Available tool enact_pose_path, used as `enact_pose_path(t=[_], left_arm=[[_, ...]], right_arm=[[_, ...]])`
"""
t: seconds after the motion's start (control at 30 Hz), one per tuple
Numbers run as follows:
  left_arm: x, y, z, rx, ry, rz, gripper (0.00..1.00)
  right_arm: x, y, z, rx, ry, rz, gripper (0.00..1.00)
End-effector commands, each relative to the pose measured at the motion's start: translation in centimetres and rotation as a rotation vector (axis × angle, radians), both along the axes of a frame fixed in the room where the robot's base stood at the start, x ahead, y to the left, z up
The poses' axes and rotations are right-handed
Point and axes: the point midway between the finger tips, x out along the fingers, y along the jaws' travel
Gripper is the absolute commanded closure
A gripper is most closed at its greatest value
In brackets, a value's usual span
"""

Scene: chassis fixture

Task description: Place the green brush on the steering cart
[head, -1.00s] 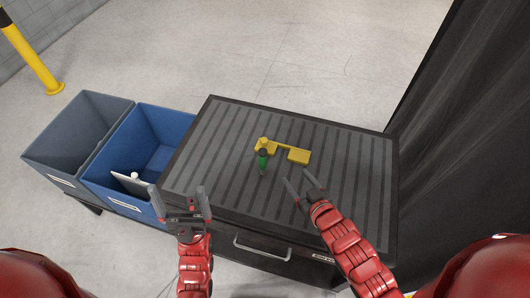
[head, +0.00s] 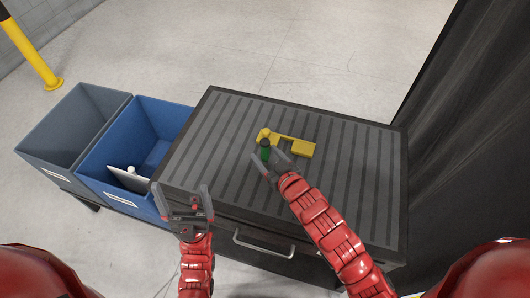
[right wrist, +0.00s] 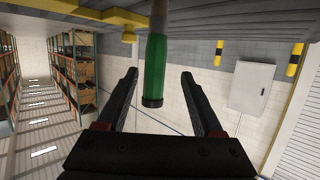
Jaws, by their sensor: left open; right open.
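The green brush (head: 265,150) is on the ribbed grey top, close to the left end of a yellow part (head: 302,149), which may be the steering cart. My right gripper (head: 269,157) is open at the brush. In the right wrist view the brush (right wrist: 153,73) has a green handle with a dark end, and it lies between the spread fingers (right wrist: 158,78) with gaps on both sides. A piece of the yellow part (right wrist: 128,20) shows beyond. My left gripper (head: 183,190) is open and empty at the top's front left corner.
The ribbed top belongs to a dark cabinet (head: 350,200) with a front handle (head: 264,248). A blue bin (head: 150,125) holding a white item (head: 129,178) and a grey bin (head: 75,130) stand at the left. A dark curtain (head: 475,150) hangs at the right.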

Motion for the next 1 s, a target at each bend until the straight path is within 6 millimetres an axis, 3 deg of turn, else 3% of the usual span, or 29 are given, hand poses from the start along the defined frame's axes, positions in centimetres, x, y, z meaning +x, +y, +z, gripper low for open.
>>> enact_pose_path(t=[0.17, 0.37, 0.5, 0.87, 1.0], left_arm=[[0.0, 0.0, 0.7, 0.000, 0.000, 0.000, 0.00], [0.0, 0.0, 2.6, 0.000, 0.000, 0.000, 0.00], [0.0, 0.0, 2.9, 0.000, 0.000, 0.000, 0.00], [0.0, 0.0, 2.9, 0.000, 0.000, 0.000, 0.00], [0.0, 0.0, 3.0, 0.000, 0.000, 0.000, 0.00]], right_arm=[[1.0, 0.3, 0.1, -0.002, 0.001, 0.000, 0.32], [3.4, 1.1, 0.4, -0.001, 0.001, 0.001, 0.32], [4.7, 1.6, -0.4, -0.002, 0.002, -0.001, 0.32], [5.2, 1.8, -0.8, -0.002, 0.002, -0.001, 0.32], [5.2, 1.8, -0.8, -0.002, 0.003, -0.001, 0.57]])
